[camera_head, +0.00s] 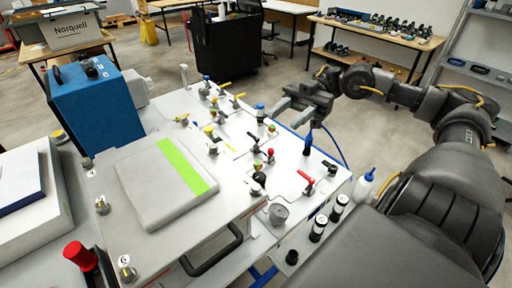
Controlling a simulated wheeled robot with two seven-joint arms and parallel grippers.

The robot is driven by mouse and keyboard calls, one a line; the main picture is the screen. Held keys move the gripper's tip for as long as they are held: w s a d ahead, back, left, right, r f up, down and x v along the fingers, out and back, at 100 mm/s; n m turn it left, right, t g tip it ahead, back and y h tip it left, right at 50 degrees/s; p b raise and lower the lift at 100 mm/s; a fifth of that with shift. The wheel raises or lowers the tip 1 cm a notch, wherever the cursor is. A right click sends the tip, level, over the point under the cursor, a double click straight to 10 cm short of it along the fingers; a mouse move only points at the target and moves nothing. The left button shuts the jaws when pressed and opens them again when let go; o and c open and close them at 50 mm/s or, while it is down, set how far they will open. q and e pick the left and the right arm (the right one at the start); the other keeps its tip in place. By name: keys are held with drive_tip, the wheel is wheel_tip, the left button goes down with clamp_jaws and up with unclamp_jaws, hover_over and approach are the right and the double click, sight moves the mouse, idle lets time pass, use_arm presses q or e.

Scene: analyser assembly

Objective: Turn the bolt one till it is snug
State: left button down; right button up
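A white analyser panel (225,225) carries several silver bolt-like posts near its left and front edges. One post (102,205) stands at the left edge, another (127,268) at the front-left corner, and a third (87,162) farther back. The small labels beside them are too small to read surely, so I cannot tell which is bolt one. My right gripper (291,111) is over the far right part of the panel, well away from these posts. Its two fingers are apart, with nothing seen between them. My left gripper is out of view.
A raised grey cover with a green stripe (185,165) and a blue box (97,108) stand on the left. Valves with coloured handles, a dark-blue upright handle (308,141) and black-capped vials (318,228) crowd the right. A black handle (214,254) sticks out in front.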

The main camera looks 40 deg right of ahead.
drive_tip(key=b, duration=0.9)
approach(259, 185)
drive_tip(key=a, duration=0.3)
drive_tip(key=s+a, duration=0.1)
drive_tip(key=a, duration=0.5)
drive_tip(key=shift+s+a+f+b, duration=0.2)
drive_tip(key=shift+s+a+b, duration=0.1)
drive_tip(key=shift+a+b, duration=0.1)
drive_tip(key=shift+s+a+f, duration=0.1)
drive_tip(key=shift+a, duration=0.3)
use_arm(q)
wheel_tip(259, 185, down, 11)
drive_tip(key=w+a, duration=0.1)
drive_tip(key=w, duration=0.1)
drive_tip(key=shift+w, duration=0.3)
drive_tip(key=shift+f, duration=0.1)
use_arm(e)
clamp_jaws()
